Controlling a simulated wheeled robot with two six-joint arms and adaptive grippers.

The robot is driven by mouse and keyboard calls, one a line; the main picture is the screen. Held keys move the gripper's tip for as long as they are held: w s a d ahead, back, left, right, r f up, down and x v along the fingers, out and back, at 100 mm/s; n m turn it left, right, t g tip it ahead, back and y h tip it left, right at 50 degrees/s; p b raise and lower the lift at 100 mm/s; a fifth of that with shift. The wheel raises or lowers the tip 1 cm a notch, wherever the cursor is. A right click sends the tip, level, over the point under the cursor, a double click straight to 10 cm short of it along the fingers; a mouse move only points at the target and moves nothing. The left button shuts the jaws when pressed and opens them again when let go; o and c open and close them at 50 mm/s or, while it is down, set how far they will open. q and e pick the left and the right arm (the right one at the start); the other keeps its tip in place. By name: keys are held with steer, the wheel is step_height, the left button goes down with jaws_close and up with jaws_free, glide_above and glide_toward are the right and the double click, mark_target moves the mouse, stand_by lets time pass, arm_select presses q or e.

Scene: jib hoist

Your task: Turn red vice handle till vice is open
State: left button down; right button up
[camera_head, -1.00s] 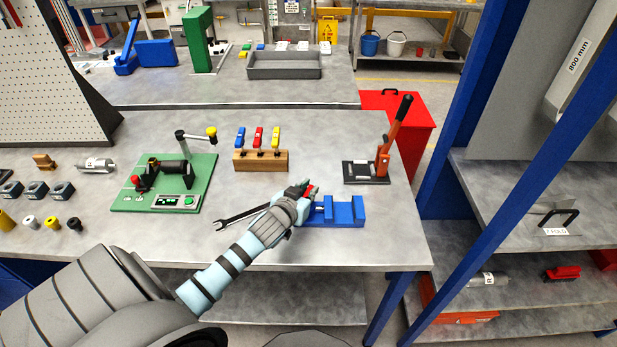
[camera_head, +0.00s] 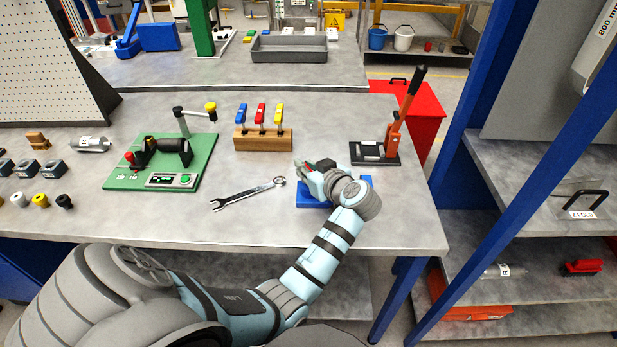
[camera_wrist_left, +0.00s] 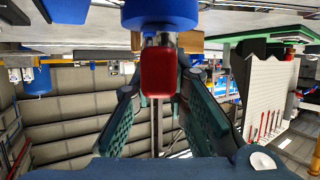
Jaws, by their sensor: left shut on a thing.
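The blue vice (camera_head: 309,196) sits near the front edge of the workbench, largely covered by my left wrist, so its jaw gap cannot be seen. Its red handle (camera_head: 324,164) shows at the fingers of my left gripper (camera_head: 312,172). In the left wrist view the red handle (camera_wrist_left: 158,73) is between the two green finger pads, with a metal shaft and the round blue vice body (camera_wrist_left: 160,12) behind it. My left gripper is shut on the red handle. My right gripper is in neither view.
A wrench (camera_head: 247,193) lies left of the vice. A wooden block with coloured-handled tools (camera_head: 263,140) stands behind. A press with an orange lever (camera_head: 391,140) is at back right, and a green-based device (camera_head: 163,170) at left. Bare bench lies right of the vice.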

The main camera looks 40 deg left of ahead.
arm_select(q)
steer(key=n+g+b, duration=0.2)
steer(key=b, duration=0.1)
steer(key=n+g+b, duration=0.1)
steer(key=g+b, duration=0.1)
steer(key=b, duration=0.1)
steer(key=f+n+g+b, duration=0.1)
steer(key=n+g+b, duration=0.1)
steer(key=shift+s+n+y+b, duration=0.3)
steer(key=shift+s+y+b, duration=0.1)
steer(key=shift+s+r+n+g+b, duration=0.15)
steer(key=shift+r+n+g+b, duration=0.1)
steer(key=shift+n+g+b, duration=0.6)
steer(key=shift+g, duration=0.25)
steer(key=c, duration=1.6)
jaws_free()
steer(key=shift+a, duration=0.1)
steer(key=shift+r, duration=0.25)
step_height(320, 180, up, 10)
steer(key=shift+f, duration=0.2)
